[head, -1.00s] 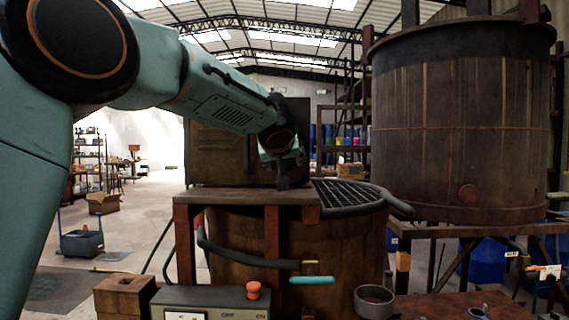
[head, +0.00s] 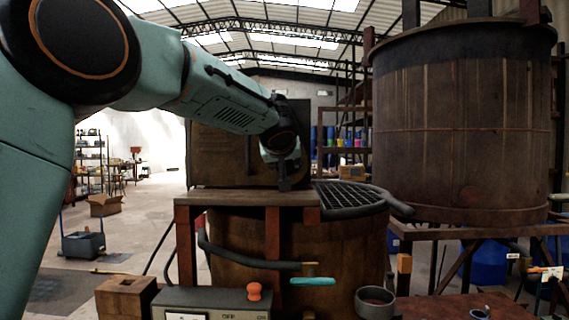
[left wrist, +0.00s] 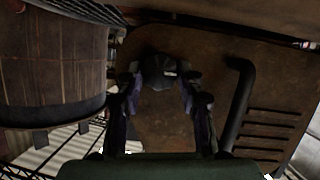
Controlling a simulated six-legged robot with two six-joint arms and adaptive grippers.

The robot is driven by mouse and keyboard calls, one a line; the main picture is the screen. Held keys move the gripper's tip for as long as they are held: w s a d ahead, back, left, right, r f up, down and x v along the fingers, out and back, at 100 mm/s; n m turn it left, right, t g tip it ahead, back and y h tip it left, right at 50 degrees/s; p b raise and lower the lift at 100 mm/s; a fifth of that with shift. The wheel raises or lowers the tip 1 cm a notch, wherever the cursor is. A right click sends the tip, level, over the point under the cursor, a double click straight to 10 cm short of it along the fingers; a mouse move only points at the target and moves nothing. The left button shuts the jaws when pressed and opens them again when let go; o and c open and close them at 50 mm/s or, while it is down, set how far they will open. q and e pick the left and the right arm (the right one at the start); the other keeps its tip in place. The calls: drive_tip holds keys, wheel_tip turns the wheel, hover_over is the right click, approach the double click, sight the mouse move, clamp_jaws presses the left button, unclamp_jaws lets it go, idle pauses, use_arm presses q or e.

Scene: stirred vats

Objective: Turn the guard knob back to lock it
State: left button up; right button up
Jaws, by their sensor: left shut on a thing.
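The guard knob (left wrist: 160,70) is a dark round knob with a small pale mark, on the brown metal guard panel (left wrist: 160,120). My left gripper (left wrist: 159,78) is shut on it, with one finger at each side of the knob. In the head view my left gripper (head: 285,178) is in front of the dark guard panel (head: 220,152), just above the wooden ledge. The knob is hidden there behind the gripper. My right gripper is not in view.
A black bar handle (left wrist: 238,105) stands out from the panel beside the gripper. A black grate (head: 345,196) covers part of the near vat (head: 240,240). A large wooden vat (head: 460,130) stands at the right. A control box with an orange button (head: 253,291) is in front.

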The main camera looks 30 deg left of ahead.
use_arm(q)
drive_tip(key=shift+c, duration=0.8)
drive_tip(key=shift+w+d+f+m+g+y+b, duration=0.15)
drive_tip(key=shift+m+g+y+b, duration=0.35)
drive_tip(key=shift+m+b, duration=0.55)
drive_tip(key=m+y+b, duration=0.2)
drive_tip(key=m+b, duration=0.1)
drive_tip(key=shift+d+f+m+g, duration=0.15)
drive_tip(key=shift+m+g, duration=0.1)
drive_tip(key=shift+g, duration=0.15)
drive_tip(key=m+y+b, duration=0.1)
drive_tip(key=m, duration=0.1)
drive_tip(key=m+y+b, duration=0.1)
drive_tip(key=m+b, duration=0.1)
drive_tip(key=shift+w+d+f+y, duration=0.1)
drive_tip(key=shift+f+y, duration=0.05)
drive_tip(key=shift+y, duration=0.25)
drive_tip(key=m+y+b, duration=0.1)
drive_tip(key=m+b, duration=0.1)
drive_tip(key=shift+m, duration=0.3)
drive_tip(key=shift+m+y+b, duration=0.4)
drive_tip(key=shift+b, duration=0.05)
